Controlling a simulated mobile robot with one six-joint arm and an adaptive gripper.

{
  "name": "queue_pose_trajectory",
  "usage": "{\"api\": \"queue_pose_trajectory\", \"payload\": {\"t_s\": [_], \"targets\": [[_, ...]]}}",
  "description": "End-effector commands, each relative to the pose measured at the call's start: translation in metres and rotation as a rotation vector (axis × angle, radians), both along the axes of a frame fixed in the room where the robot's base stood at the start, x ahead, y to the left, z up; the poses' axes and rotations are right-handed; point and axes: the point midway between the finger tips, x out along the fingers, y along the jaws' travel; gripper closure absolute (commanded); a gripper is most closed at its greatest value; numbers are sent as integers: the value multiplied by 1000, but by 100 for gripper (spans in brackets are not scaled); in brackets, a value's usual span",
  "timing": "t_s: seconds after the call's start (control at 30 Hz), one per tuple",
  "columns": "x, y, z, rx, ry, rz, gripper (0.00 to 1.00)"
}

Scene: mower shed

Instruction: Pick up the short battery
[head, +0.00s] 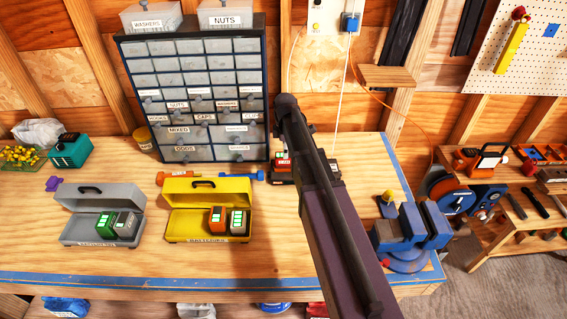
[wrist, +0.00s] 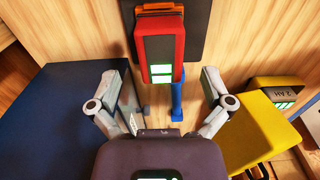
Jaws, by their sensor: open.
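Several batteries show, and I cannot tell for sure which is the short one. A red battery with green lights (wrist: 160,48) sits against a dark charger (wrist: 196,32) in the wrist view. The charger shows partly behind my arm in the head view (head: 283,180). My gripper (wrist: 163,80) is open and empty, its fingers spread either side of the red battery's lower end, apart from it. In the head view my arm hides the gripper. An orange battery (head: 217,220) and a green-lit battery (head: 238,221) stand in the yellow box (head: 180,224). A green battery (head: 106,223) and a dark one (head: 126,224) stand in the grey box (head: 75,232).
A drawer cabinet (head: 190,102) stands at the back of the bench. A blue tool (wrist: 177,103) lies close to the red battery. A blue vise (head: 408,232) is at the bench's right end. The front strip of the bench (head: 190,263) is clear.

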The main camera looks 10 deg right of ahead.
Motion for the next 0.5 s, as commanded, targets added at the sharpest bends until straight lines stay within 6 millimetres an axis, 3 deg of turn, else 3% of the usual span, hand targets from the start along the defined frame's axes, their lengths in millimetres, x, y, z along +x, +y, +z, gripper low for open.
{"api": "queue_pose_trajectory", "payload": {"t_s": [0.5], "targets": [[0, -1, -4, 0, 0, -2, 0]]}}
